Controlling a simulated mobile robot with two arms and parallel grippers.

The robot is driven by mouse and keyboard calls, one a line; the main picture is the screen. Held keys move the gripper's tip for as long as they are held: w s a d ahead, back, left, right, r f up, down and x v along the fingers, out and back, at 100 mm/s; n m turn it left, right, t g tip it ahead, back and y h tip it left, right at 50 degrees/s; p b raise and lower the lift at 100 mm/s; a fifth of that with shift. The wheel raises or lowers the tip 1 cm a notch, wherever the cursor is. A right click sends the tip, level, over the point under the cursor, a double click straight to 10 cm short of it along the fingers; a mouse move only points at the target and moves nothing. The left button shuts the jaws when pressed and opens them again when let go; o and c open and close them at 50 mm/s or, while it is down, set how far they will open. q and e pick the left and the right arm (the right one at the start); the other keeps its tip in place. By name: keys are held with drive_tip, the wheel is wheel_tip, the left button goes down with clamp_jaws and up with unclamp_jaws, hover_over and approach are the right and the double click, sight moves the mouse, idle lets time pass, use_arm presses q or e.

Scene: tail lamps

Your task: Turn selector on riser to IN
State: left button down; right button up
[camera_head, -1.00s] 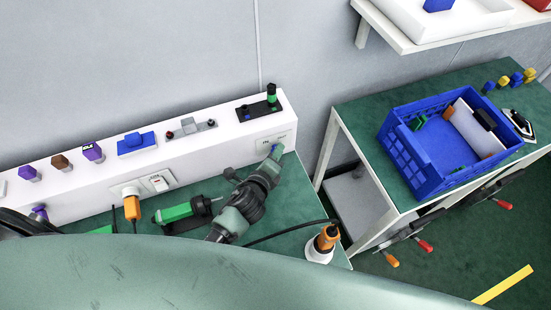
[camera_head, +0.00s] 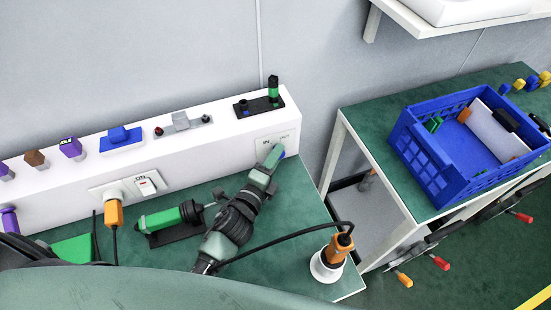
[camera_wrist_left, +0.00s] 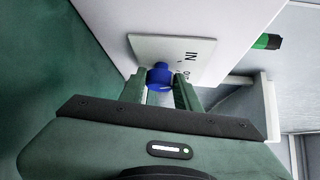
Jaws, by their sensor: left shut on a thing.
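The selector is a blue knob (camera_head: 281,154) on a pale plate (camera_head: 266,137) at the right end of the white riser's (camera_head: 215,142) front face. The plate carries the labels IN and OUT. My left gripper (camera_head: 274,155) reaches the knob from below left and is shut on it. In the left wrist view the knob (camera_wrist_left: 160,75) sits between the two fingertips (camera_wrist_left: 160,92), with the plate (camera_wrist_left: 180,50) behind it and the IN label to its right. The fingers partly hide the knob, and I cannot tell which label it points to. My right gripper is not in view.
On the riser stand a black base with a green-black post (camera_head: 273,90), a grey toggle (camera_head: 181,122) and a blue block (camera_head: 122,138). An orange plug (camera_head: 114,212) and a green-black tool (camera_head: 165,219) are left of my arm. An orange-handled tool (camera_head: 335,250) with a black cable stands right.

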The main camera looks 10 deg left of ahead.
use_arm(q)
drive_tip(key=c, duration=1)
unclamp_jaws()
drive_tip(key=shift+s, duration=0.1)
drive_tip(key=b+v, duration=0.1)
drive_tip(key=v, duration=0.5)
drive_tip(key=shift+s+f, duration=0.15)
drive_tip(key=shift+s, duration=0.1)
drive_tip(key=shift+s+a+r, duration=0.15)
drive_tip(key=shift+s+r, duration=0.05)
drive_tip(key=shift+s, duration=0.4)
